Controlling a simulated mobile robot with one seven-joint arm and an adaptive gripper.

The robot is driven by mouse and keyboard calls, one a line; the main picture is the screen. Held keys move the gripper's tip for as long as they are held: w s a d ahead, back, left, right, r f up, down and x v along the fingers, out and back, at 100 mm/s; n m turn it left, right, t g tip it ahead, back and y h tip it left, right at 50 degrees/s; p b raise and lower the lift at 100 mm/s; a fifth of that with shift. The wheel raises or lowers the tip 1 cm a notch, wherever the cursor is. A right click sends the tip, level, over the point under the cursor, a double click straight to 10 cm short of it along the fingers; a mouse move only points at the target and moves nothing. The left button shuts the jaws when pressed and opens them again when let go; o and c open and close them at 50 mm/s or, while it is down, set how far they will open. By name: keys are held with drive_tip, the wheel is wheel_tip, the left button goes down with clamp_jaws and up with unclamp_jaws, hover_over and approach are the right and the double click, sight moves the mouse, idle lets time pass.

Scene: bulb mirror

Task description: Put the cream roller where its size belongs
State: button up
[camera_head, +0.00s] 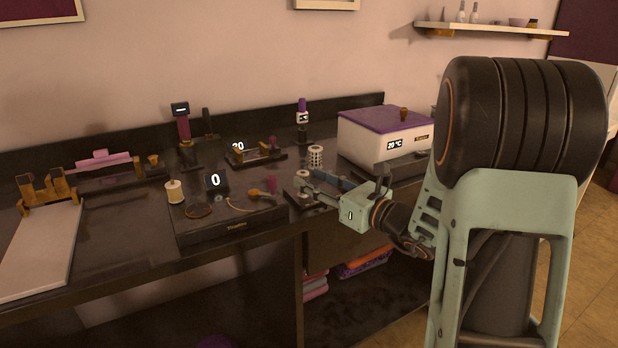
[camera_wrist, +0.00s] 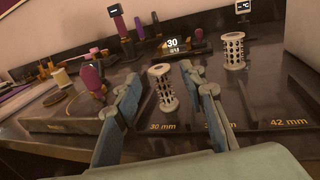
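A cream perforated roller (camera_wrist: 163,88) stands upright just behind the "30 mm" label of a dark rack (camera_wrist: 270,126). In the head view this roller (camera_head: 303,179) is at the rack's left end. A second pale perforated roller (camera_wrist: 234,51) stands farther back to the right, also seen in the head view (camera_head: 315,156). My gripper (camera_wrist: 160,82) is open, its blue fingers on either side of the first roller in the wrist view; contact cannot be told. In the head view my gripper (camera_head: 319,187) reaches in from the right. The rack's middle label is mostly hidden by a finger; the right one reads "42 mm".
A gauge with a lit "30" display (camera_wrist: 172,44) stands behind the rack. A white box with a purple lid (camera_head: 385,117) stands at the back right.

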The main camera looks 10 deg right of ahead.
drive_tip(key=p+v, duration=0.1)
drive_tip(key=v, duration=0.9)
drive_tip(key=shift+s, duration=0.2)
